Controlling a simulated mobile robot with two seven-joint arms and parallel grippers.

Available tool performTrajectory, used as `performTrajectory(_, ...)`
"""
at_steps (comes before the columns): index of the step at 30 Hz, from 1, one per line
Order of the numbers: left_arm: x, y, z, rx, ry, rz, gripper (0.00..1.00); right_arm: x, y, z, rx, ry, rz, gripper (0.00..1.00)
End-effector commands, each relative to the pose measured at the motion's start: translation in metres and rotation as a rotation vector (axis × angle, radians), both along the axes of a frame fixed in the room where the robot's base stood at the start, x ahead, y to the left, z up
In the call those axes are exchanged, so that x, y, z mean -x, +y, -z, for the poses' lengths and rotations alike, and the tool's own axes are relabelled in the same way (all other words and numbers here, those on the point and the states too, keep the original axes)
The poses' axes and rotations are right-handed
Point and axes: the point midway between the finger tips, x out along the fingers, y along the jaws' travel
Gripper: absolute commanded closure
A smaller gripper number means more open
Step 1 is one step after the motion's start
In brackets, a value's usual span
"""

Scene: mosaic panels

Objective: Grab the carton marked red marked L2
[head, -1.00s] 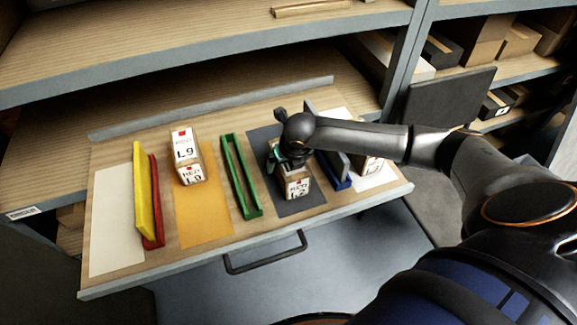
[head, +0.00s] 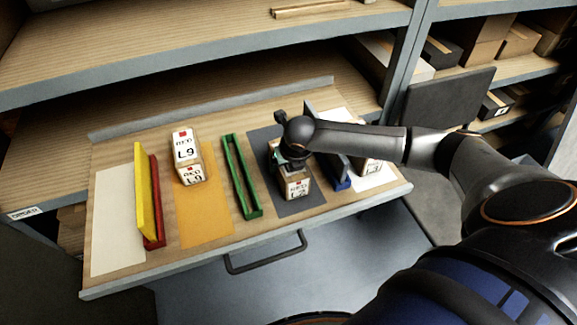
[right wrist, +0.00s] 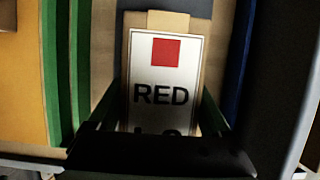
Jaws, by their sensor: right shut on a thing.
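The carton marked red L2 (head: 296,187) stands on the dark grey panel of the pulled-out board. Its label (right wrist: 162,85) shows a red square and the word RED in the right wrist view; the line below is partly hidden by my gripper. My right gripper (head: 288,160) reaches down over the carton from above. In the right wrist view its fingers (right wrist: 165,112) lie along both sides of the carton, shut on it. The carton appears upright, and I cannot tell whether it is clear of the panel. My left gripper is not in view.
A carton marked RED L9 (head: 187,158) stands on the orange panel (head: 205,224). A green rail (head: 241,177) and a blue rail (head: 343,184) flank the grey panel (head: 308,203). Another carton (head: 369,165) stands right, partly behind my arm. Yellow and red rails (head: 144,190) stand left.

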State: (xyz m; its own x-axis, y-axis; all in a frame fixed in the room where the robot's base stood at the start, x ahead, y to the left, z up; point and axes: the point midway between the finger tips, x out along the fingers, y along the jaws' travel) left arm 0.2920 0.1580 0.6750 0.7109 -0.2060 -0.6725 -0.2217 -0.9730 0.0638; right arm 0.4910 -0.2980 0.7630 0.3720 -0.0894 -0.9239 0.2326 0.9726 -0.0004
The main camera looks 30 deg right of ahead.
Motion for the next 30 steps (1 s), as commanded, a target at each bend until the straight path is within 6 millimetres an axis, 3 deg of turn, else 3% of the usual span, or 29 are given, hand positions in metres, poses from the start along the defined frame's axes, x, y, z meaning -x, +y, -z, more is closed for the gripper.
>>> performTrajectory(2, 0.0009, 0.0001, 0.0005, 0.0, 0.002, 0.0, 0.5, -0.0001, -0.0001, -0.0002, 0.0, 0.0, 0.0, 0.45)
performTrajectory(17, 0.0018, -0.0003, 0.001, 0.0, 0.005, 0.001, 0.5, -0.0003, -0.0003, -0.0005, 0.0, -0.001, 0.0, 1.0)
performTrajectory(30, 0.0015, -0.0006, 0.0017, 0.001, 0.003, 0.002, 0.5, -0.0021, -0.0002, -0.003, -0.001, -0.007, 0.0, 1.0)
